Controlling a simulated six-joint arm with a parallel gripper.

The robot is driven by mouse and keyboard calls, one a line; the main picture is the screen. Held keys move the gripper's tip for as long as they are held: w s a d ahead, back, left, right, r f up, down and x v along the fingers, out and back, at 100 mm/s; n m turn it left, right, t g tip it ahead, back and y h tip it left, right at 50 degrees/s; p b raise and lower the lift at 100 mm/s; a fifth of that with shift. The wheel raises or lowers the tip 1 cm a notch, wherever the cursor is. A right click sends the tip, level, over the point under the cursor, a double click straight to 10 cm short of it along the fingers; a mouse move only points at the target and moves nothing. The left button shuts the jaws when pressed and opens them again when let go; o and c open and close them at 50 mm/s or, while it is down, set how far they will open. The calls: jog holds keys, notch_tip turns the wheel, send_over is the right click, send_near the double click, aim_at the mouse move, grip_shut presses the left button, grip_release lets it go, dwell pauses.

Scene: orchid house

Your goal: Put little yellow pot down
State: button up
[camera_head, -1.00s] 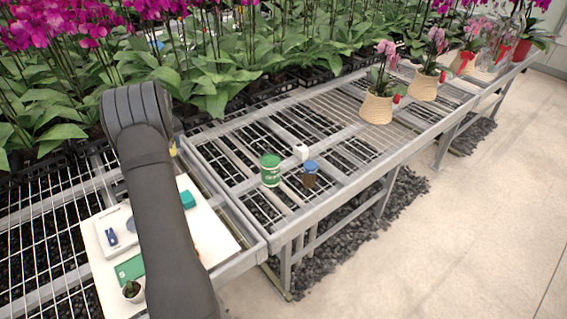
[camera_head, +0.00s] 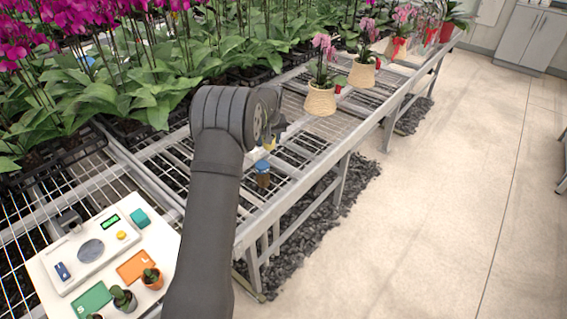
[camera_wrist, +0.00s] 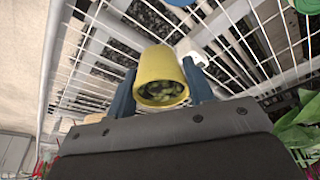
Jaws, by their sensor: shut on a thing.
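The little yellow pot (camera_wrist: 162,78) sits between the two blue fingers of my gripper (camera_wrist: 160,68) in the wrist view, with green plant matter inside its mouth. The gripper is shut on the pot. In the head view, a small part of the yellow pot (camera_head: 270,144) shows below my wrist, above the wire-mesh bench (camera_head: 300,170). My arm hides most of the gripper there. I cannot tell how far the pot is above the mesh.
A white block (camera_wrist: 196,59) is by the right finger. Orchids in woven baskets (camera_head: 320,100) stand farther along. A white board (camera_head: 60,290) holds a scale (camera_head: 90,250), cards and small cactus pots.

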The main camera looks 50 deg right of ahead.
jog(key=s+d+m, duration=0.2)
jog(key=s+d, duration=0.5)
jog(key=s, duration=0.5)
jog(key=w+f, duration=0.2)
jog(key=w, duration=0.1)
jog(key=w+f, duration=0.2)
jog(key=w, duration=0.2)
jog(key=w+f, duration=0.3)
jog(key=w, duration=0.1)
jog(key=shift+f, duration=1.95)
jog(key=shift+s+f, duration=0.1)
jog(key=shift+f, duration=0.05)
jog(key=o, duration=1)
